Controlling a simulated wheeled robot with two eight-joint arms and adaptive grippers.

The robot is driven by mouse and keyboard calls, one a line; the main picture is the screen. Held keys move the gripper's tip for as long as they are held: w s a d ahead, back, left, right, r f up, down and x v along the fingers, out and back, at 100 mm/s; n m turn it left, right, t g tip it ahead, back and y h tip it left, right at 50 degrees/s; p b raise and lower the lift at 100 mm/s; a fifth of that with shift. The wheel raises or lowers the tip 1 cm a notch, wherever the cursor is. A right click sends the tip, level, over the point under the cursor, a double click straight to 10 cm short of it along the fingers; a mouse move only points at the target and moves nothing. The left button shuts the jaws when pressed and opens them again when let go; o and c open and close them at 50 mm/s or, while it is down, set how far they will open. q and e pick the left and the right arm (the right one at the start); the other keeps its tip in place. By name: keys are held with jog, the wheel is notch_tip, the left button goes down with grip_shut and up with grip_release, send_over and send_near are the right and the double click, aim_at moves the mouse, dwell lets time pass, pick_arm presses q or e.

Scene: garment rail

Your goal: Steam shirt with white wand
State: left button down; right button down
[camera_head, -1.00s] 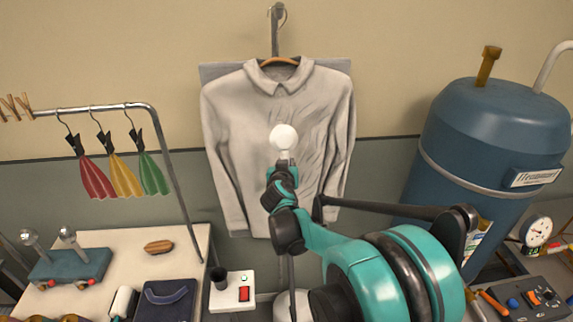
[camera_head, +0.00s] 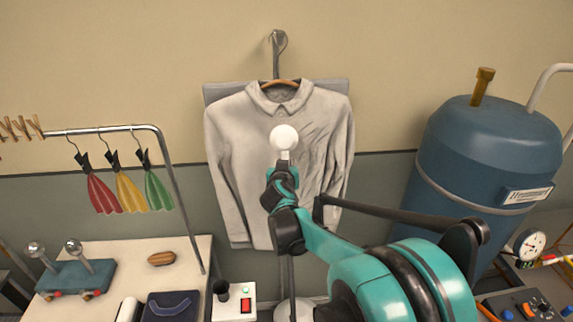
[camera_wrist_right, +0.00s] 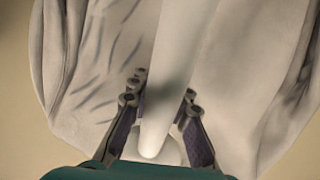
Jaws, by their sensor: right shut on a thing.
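The pale grey shirt (camera_head: 240,150) hangs on a wooden hanger from a wall hook, in front of a grey board. Crease lines show on its right half. My right gripper (camera_head: 284,172) is in front of the shirt's middle and is shut on the white wand (camera_head: 285,140), whose round white head is up, over the chest. In the right wrist view the wand (camera_wrist_right: 178,70) runs between the two fingers of the gripper (camera_wrist_right: 162,118), with the shirt (camera_wrist_right: 95,60) behind it. I cannot tell whether the head touches the cloth. My left gripper is not in view.
A blue tank (camera_head: 475,155) stands at the right, with a gauge (camera_head: 529,247) and a control panel (camera_head: 525,305) by it. At the left, a rail (camera_head: 100,130) holds red, yellow and green cloths above a table (camera_head: 120,255). A switch box (camera_head: 234,302) sits below the shirt.

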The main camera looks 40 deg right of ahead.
jog(key=shift+s+d, duration=2.7)
jog(key=shift+d, duration=1.55)
notch_tip(320, 180, down, 38)
jog(key=b, duration=3.2)
jog(key=shift+s+d+r, duration=0.25)
jog(key=shift+d, duration=0.05)
